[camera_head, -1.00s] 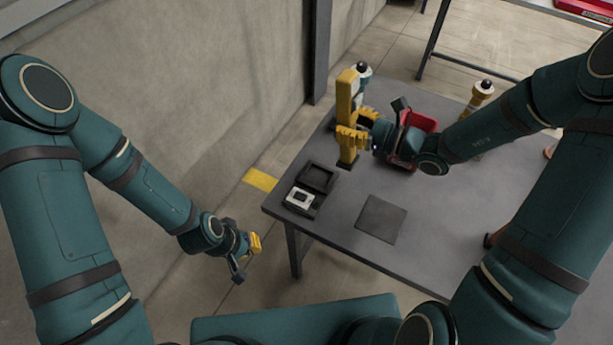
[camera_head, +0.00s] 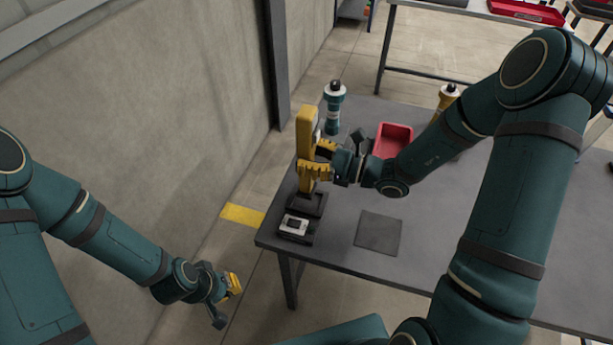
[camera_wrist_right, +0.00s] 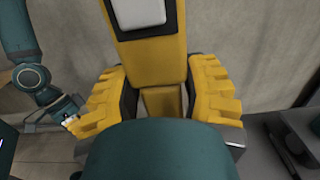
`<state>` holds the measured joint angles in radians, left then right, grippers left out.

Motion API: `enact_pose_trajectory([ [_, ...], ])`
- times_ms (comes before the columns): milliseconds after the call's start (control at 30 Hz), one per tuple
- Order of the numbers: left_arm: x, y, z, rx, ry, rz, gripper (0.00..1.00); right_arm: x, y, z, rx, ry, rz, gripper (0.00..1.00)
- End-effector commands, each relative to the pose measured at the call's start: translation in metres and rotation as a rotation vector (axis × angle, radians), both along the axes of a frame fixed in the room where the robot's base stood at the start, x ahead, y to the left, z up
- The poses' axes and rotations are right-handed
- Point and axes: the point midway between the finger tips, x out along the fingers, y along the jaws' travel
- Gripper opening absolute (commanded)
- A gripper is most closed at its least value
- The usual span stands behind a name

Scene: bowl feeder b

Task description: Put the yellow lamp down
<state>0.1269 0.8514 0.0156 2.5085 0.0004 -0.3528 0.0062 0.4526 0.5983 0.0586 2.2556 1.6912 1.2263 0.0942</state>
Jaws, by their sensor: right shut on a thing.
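The yellow lamp (camera_head: 306,128) is upright at the left end of the grey table. It also shows in the right wrist view (camera_wrist_right: 150,55), with a pale panel on its face. My right gripper (camera_head: 318,162) is shut on it, with yellow fingers on both sides. The lamp's lower end is at the back part of a black holder (camera_head: 306,205). I cannot tell whether it rests in the holder or is just above it. My left gripper (camera_head: 226,296) is low beside the table's left edge, clear of the lamp; its jaw opening is unclear.
A pale-topped device (camera_head: 295,225) sits at the front of the holder. A dark square mat (camera_head: 378,232) lies to the right. Behind are a teal-and-white bottle (camera_head: 334,108), a red bin (camera_head: 394,138) and a yellow bottle (camera_head: 447,97). A wall is at the left.

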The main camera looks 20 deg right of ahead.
Motion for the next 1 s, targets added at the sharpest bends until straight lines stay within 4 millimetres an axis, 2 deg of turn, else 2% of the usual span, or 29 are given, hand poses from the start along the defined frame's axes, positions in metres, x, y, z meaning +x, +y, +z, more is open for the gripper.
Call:
enact_pose_trajectory([
  [233, -0.002, 0.000, -0.005, 0.000, 0.003, -0.002, 0.00, 0.000, 0.000, -0.020, 0.002, -0.001, 0.000, 0.04],
  [433, -0.003, 0.000, -0.011, -0.002, 0.008, -0.005, 0.00, 0.000, 0.000, -0.046, 0.001, -0.001, 0.000, 0.04],
  [833, -0.003, 0.000, -0.013, -0.002, 0.007, -0.006, 0.00, 0.000, 0.000, -0.051, 0.000, -0.002, 0.000, 0.04],
  [867, -0.003, 0.000, -0.013, -0.002, 0.007, -0.006, 0.00, 0.000, 0.000, -0.051, -0.001, -0.002, -0.001, 0.57],
  [900, -0.003, 0.000, -0.013, -0.002, 0.007, -0.006, 0.00, 0.000, 0.000, -0.050, -0.001, -0.002, -0.001, 0.71],
  [933, -0.003, 0.000, -0.013, -0.002, 0.007, -0.006, 0.00, 0.000, 0.000, -0.050, -0.001, -0.002, -0.001, 0.77],
  [1000, -0.003, 0.000, -0.012, -0.002, 0.007, -0.006, 0.00, 0.000, 0.000, -0.050, -0.001, -0.002, -0.001, 0.77],
])
